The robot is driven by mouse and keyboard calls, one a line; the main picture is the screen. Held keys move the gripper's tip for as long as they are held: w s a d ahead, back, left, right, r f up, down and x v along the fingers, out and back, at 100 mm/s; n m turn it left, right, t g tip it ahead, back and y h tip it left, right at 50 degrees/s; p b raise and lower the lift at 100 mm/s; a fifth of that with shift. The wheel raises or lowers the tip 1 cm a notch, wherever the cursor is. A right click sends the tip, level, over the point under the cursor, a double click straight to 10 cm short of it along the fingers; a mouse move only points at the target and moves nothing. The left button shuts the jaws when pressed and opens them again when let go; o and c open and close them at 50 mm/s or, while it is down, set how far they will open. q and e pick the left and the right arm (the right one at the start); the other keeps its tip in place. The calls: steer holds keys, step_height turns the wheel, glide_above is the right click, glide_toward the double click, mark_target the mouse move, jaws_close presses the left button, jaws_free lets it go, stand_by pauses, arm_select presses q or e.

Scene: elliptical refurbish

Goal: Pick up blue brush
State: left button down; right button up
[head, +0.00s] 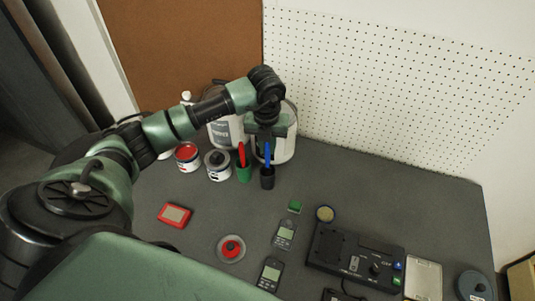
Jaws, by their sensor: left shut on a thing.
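The blue brush (267,153) stands upright in a small black cup (267,180) toward the back of the grey table. My left gripper (267,141) reaches down over it from above. The gripper is shut on the upper part of the blue brush, and the wrist hides the brush's top. The brush's lower end is hidden inside the cup. A red brush (242,154) stands in a green cup (244,173) just to the left. My right gripper is not in view.
Large pails (288,145) stand close behind the cups, against the pegboard (400,85). A red-topped can (187,155) and a white can (218,171) stand left. Meters (285,234), a black control box (345,250) and a red device (174,214) lie nearer. The table's right rear is clear.

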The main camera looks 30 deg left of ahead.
arm_select(q)
step_height(320, 180, up, 16)
steer(key=b, duration=0.2)
stand_by(0.8)
